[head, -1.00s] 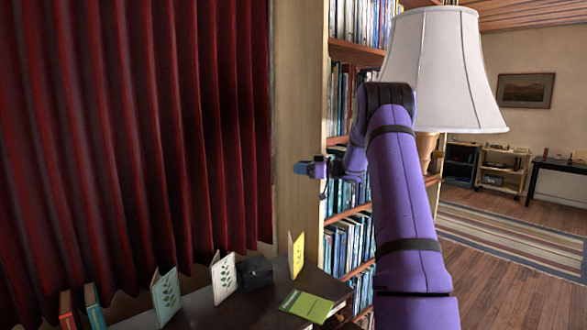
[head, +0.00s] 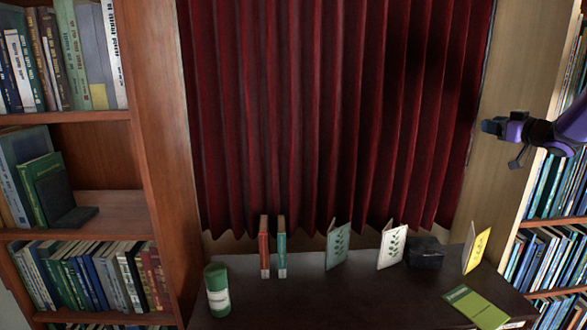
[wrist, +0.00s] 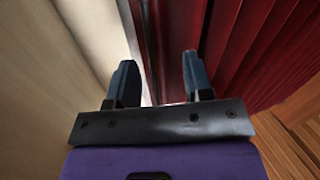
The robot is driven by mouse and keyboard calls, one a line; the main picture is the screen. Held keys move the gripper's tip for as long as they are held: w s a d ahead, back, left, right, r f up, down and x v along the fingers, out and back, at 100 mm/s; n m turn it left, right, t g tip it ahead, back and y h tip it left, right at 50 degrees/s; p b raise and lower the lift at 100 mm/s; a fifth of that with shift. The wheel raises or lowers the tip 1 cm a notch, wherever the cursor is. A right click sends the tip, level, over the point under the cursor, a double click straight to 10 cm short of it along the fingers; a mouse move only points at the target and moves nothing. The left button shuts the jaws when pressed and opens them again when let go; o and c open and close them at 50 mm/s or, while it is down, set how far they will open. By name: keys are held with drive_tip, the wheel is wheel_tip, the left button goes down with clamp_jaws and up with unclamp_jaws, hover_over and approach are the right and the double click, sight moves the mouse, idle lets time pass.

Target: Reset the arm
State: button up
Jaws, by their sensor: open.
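My gripper (head: 492,127) is at the right of the head view, at the end of my purple arm, in front of the pale wooden panel beside the curtain. In the wrist view my gripper (wrist: 156,85) shows two dark blue fingers spread apart with nothing between them. Beyond the fingers are a pale panel (wrist: 35,75) on the left and the red curtain (wrist: 245,50) on the right. Most of my arm is outside the head view.
A dark table (head: 350,295) below holds a green canister (head: 217,290), two upright books, several cards, a black box (head: 425,251) and a flat green book (head: 477,306). A bookcase (head: 160,150) stands left, and another full of books (head: 560,185) right. The air before the curtain (head: 320,110) is clear.

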drive_tip(key=s+a+r+m+h, duration=0.35)
drive_tip(key=a+r+h, duration=0.25)
drive_tip(key=a+r, duration=0.2)
drive_tip(key=s+a+r+m+g+h, duration=0.2)
drive_tip(key=s+a+g+h, duration=0.15)
drive_tip(key=s+a, duration=0.55)
drive_tip(key=s+a+f+g+y, duration=0.1)
drive_tip(key=s+a+f, duration=0.3)
drive_tip(key=s, duration=0.7)
drive_tip(key=s+a+f+g+y, duration=0.1)
drive_tip(key=s+a+f+g, duration=0.3)
drive_tip(key=s, duration=0.7)
drive_tip(key=s+a+f+g+y, duration=0.1)
drive_tip(key=s+a+f+g, duration=0.2)
drive_tip(key=s, duration=0.8)
drive_tip(key=a+f, duration=0.2)
drive_tip(key=a, duration=0.2)
drive_tip(key=shift+a+f+y, duration=0.3)
drive_tip(key=shift+f+y, duration=0.05)
drive_tip(key=shift+f, duration=0.05)
